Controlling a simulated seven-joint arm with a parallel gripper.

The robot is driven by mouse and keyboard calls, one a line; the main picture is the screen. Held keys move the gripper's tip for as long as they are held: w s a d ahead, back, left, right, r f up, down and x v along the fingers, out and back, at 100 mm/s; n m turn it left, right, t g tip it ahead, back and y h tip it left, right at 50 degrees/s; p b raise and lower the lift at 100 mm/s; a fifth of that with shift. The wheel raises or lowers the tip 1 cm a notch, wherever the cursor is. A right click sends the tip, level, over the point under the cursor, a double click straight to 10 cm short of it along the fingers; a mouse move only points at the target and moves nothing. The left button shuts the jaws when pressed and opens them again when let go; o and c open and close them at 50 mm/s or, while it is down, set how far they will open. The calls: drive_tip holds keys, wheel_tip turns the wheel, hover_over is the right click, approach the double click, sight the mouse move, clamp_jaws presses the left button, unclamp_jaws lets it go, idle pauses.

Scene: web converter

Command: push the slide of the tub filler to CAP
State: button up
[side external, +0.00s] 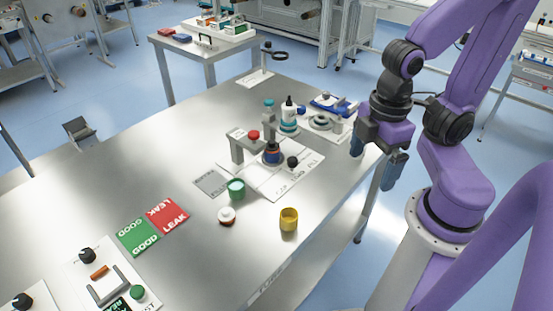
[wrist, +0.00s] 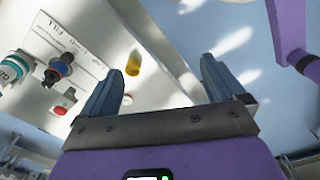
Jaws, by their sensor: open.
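The tub filler (side external: 262,182) is a white plate on the steel table, lettered CAP and FILL along its front edge. On it stand a grey bracket (side external: 236,148) with a red button (side external: 253,135), a dark blue and orange round part (side external: 272,154) and a black knob (side external: 293,162). The knob, which looks like the slide's handle, is beside the round part; its exact setting is unclear. In the wrist view the filler plate (wrist: 88,38) is at the upper left. My gripper (side external: 374,170) is open and empty, to the right of the filler, apart from it.
A yellow cup (side external: 289,219), green tub (side external: 237,189) and white-rimmed brown cap (side external: 227,215) stand in front of the filler. Bottles and a blue-and-white fixture (side external: 333,105) stand behind. Green GOOD (side external: 138,237) and red LEAK (side external: 169,215) mats lie left. The table's middle left is clear.

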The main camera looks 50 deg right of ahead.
drive_tip(key=shift+w, duration=0.1)
drive_tip(key=c, duration=0.7)
drive_tip(key=w+m, duration=0.2)
drive_tip(key=w, duration=0.5)
drive_tip(key=shift+a+m, duration=0.4)
drive_tip(key=m, duration=0.7)
hover_over(292, 159)
wheel_tip(292, 159, down, 3)
wheel_tip(292, 159, down, 17)
drive_tip(key=shift+r, duration=0.15)
drive_tip(key=shift+c, duration=0.3)
clamp_jaws()
